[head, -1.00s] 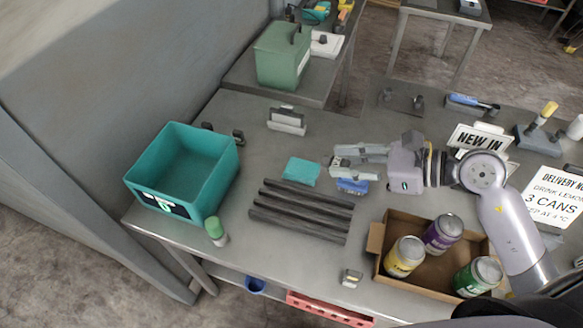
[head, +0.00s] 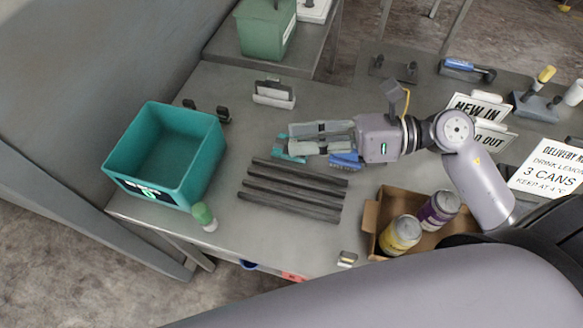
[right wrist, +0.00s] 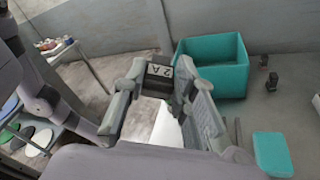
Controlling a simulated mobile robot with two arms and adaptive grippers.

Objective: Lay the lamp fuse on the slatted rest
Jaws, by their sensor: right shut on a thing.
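The slatted rest (head: 292,192), a set of dark parallel slats, lies on the grey table in the head view, with nothing on it. My right gripper (head: 290,140) is just beyond the rest's far edge, above a teal pad, pointing left. In the right wrist view my right gripper (right wrist: 162,88) is shut on a small dark block with a pale "2 A" face, the lamp fuse (right wrist: 160,72). The fuse cannot be made out in the head view. My left gripper is not in view; a grey arm link of mine crosses the bottom of the head view.
A teal bin (head: 165,155) stands left of the rest, a green-capped bottle (head: 205,217) near its front corner. The teal pad (head: 280,150) and a blue brush (head: 345,161) lie beyond the rest. A cardboard box (head: 371,228) with cans stands at right, a small grey-yellow item (head: 347,258) beside it.

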